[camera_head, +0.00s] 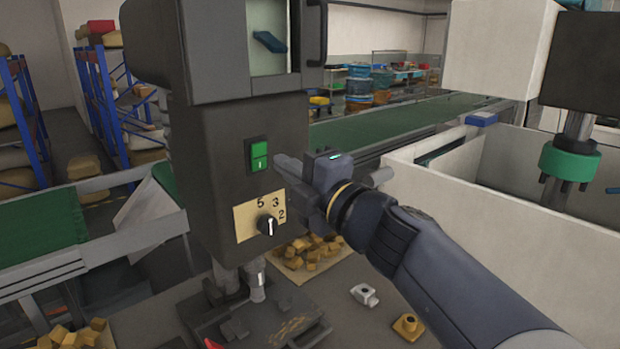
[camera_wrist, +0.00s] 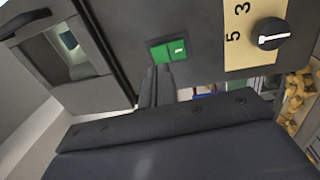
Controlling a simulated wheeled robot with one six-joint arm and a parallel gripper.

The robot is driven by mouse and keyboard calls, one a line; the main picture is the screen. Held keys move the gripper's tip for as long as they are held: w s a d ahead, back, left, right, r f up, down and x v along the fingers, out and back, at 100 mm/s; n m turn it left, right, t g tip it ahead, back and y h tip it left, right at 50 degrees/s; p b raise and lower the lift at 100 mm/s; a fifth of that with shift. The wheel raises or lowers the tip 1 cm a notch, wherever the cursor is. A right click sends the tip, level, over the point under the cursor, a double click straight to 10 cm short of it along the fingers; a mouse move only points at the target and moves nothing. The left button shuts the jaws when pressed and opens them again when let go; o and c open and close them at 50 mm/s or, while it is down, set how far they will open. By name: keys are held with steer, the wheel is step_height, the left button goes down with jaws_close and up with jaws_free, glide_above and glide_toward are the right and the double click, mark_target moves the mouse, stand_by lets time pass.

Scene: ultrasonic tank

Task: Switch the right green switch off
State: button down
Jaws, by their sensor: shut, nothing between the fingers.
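A green rocker switch (camera_head: 259,155) sits in a black frame on the front of the dark machine housing (camera_head: 210,140). Its lower half bears a white mark. In the wrist view the same switch (camera_wrist: 168,51) appears just beyond the fingertips. My gripper (camera_head: 279,162) is shut and empty, with its tips close to the right of the switch in the head view. In the wrist view my gripper (camera_wrist: 156,72) points at the switch's lower edge. I cannot tell whether the tips touch it. No second green switch shows clearly.
Below the switch is a beige dial plate with a black knob (camera_head: 267,224). Yellowish blocks (camera_head: 306,252) and small metal parts (camera_head: 364,294) lie on the table below. A white-walled enclosure (camera_head: 520,180) stands at right, and a green conveyor (camera_head: 400,118) runs behind.

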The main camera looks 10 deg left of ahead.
mark_target(260, 149)
steer(key=shift+p+x, duration=0.3)
steer(key=shift+x, duration=1.9)
